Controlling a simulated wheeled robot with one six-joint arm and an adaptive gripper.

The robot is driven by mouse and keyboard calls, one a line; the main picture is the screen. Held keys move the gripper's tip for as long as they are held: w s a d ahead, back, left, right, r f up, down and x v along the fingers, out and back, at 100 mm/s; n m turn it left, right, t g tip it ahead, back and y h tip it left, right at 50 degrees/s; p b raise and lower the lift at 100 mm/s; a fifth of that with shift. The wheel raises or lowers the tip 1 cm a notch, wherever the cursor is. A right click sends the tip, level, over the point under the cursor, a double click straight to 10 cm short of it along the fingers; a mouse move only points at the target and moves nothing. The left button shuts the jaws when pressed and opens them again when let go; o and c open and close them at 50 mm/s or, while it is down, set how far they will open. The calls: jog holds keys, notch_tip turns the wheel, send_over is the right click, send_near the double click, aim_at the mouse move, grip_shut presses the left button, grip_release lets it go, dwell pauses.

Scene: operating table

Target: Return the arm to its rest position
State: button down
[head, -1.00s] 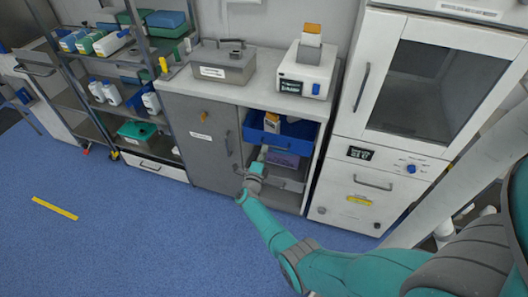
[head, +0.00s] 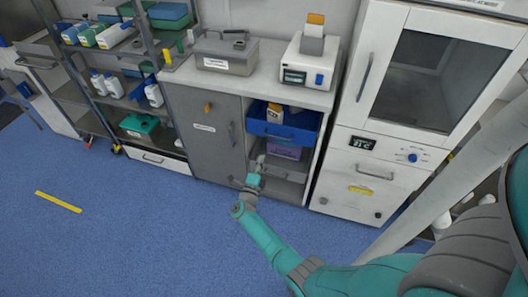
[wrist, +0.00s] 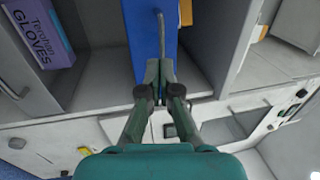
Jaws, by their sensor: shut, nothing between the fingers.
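My teal arm (head: 268,243) reaches from the lower right toward the open compartment of the grey cabinet (head: 203,128). My gripper (head: 260,160) is small in the head view, in front of the compartment, below and left of the blue bin (head: 284,127). In the wrist view my gripper (wrist: 160,66) has its two fingers together, with nothing seen between them. The fingers overlap the lower end of the bin's metal handle (wrist: 160,35) in that view. I cannot tell whether they touch it.
The grey cabinet door is shut on the left. A white cabinet (head: 358,170) stands close on the right, a shelf rack (head: 108,128) on the left. The blue floor (head: 130,235) in front is mostly clear.

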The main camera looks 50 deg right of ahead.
jog(key=shift+v, duration=2.05)
jog(key=shift+a, duration=0.1)
